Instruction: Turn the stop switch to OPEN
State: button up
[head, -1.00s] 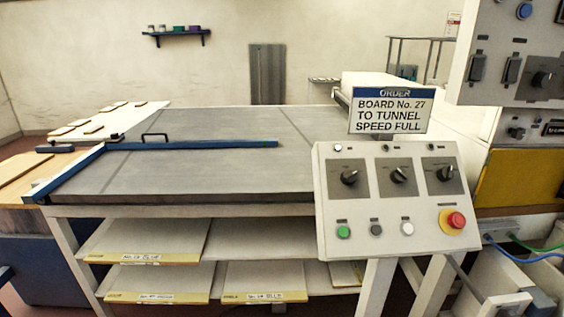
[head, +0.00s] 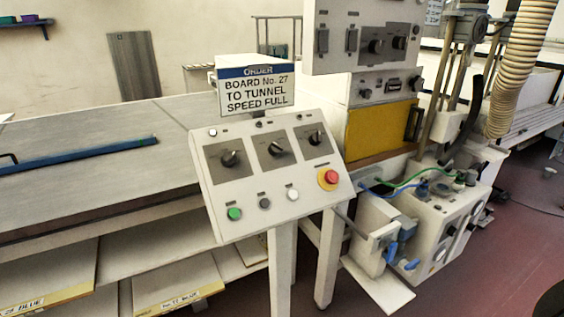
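A white sloped control panel (head: 222,213) stands on legs in the middle of the head view. It carries three black rotary knobs on grey plates: a left knob (head: 229,158), a middle knob (head: 277,149) and a right knob (head: 316,138). Their small labels are too small to read, so I cannot tell which control is the stop switch. Below them are a green button (head: 234,213), a dark button (head: 264,203), a white button (head: 292,194) and a red mushroom button (head: 331,176) on a yellow base. My gripper is not in view.
An order sign (head: 257,98) above the panel reads "Board No. 27 to tunnel speed full". A grey table (head: 90,190) lies left. A taller cabinet (head: 330,50) with more knobs and switches stands behind right. A white machine (head: 425,215) with hoses stands right. Red floor shows at front right.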

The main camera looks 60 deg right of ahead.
aim_at(316, 139)
jog(key=k+l+z, duration=0.15)
jog(key=z, duration=1.45)
